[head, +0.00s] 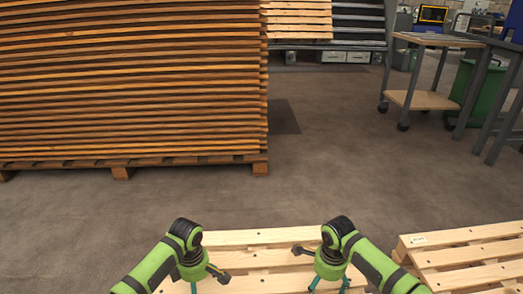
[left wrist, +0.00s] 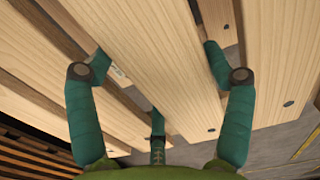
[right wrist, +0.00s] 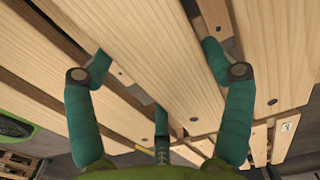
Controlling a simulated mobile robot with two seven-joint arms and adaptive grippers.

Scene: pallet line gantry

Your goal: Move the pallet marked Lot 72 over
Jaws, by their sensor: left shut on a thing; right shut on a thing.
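A pale wooden pallet (head: 262,237) lies at the bottom middle of the head view. My left gripper (head: 206,279) is over its left part and my right gripper (head: 330,283) over its right part. In the left wrist view the teal fingers are closed around both edges of a light board (left wrist: 150,50). In the right wrist view the fingers likewise straddle a board (right wrist: 140,50). A small label (left wrist: 117,72) shows beside a finger in the left wrist view; its text is unreadable. A second pale pallet (head: 465,262) lies at the right, with a small label (head: 418,240), also unreadable.
A tall stack of brown boards (head: 130,80) on a pallet base stands at the back left. A cart (head: 420,100) and a green bin (head: 478,92) stand at the back right. Bare floor (head: 330,170) lies between. A narrow gap separates the two pale pallets.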

